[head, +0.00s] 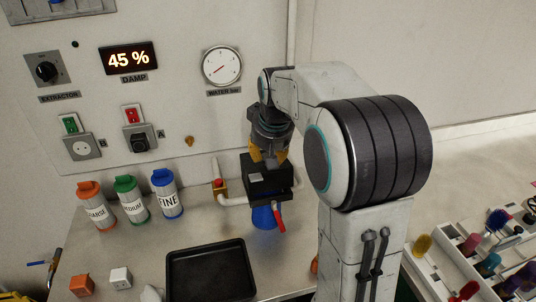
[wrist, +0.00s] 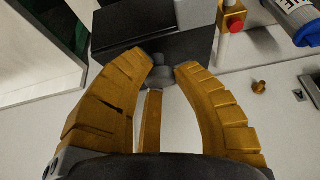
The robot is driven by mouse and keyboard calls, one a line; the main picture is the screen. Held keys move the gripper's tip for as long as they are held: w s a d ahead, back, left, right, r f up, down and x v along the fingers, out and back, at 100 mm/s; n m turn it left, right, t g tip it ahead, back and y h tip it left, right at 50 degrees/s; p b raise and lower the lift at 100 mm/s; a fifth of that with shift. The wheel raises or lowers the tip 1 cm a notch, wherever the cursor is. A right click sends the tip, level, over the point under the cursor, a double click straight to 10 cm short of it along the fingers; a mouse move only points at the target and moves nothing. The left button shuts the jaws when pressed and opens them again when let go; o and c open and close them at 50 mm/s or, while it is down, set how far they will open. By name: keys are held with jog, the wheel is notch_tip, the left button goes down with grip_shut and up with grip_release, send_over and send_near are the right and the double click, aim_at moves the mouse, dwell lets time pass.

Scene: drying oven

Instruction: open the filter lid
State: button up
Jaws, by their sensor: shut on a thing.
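The filter is a black unit (head: 270,183) with a blue bowl (head: 263,217) below it and a red lever (head: 279,218) at its front. Its black lid also shows in the wrist view (wrist: 125,35), with a grey rounded knob (wrist: 158,75) at its near edge. My gripper (head: 268,156) is above the filter, pointing down. In the wrist view my gripper's orange fingers (wrist: 164,68) close around the knob from both sides. I cannot tell whether the lid is raised from the filter body.
A white pipe with a red-capped valve (head: 219,185) joins the filter at left. Orange, green and blue-capped canisters (head: 132,200) stand left. A black tray (head: 211,272) lies in front. Sorting bins (head: 455,265) are at right. The wall panel (head: 180,90) is close behind.

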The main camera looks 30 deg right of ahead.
grip_shut()
jog(key=shift+r+p, duration=0.2)
jog(key=shift+p, duration=0.1)
jog(key=r+p, duration=0.1)
jog(key=p, duration=0.2)
jog(key=shift+w+g, duration=0.4)
jog(key=p, duration=0.2)
jog(key=w+g+p, duration=0.1)
jog(key=p, duration=0.2)
jog(key=shift+w+d+r+y, duration=0.2)
jog(key=shift+r+y, duration=0.1)
jog(key=shift+r, duration=0.1)
jog(key=w+g+p, duration=0.1)
jog(key=p, duration=0.1)
jog(key=w+g+p, duration=0.1)
jog(key=p, duration=0.1)
jog(key=shift+d, duration=0.2)
jog(key=shift+w+d+g+y+p, duration=0.2)
jog(key=shift+w+g+y+p, duration=0.2)
jog(key=shift+w+g+p, duration=0.4)
jog(key=shift+w+f+g, duration=0.1)
jog(key=shift+w+g, duration=0.05)
jog(key=shift+g, duration=0.15)
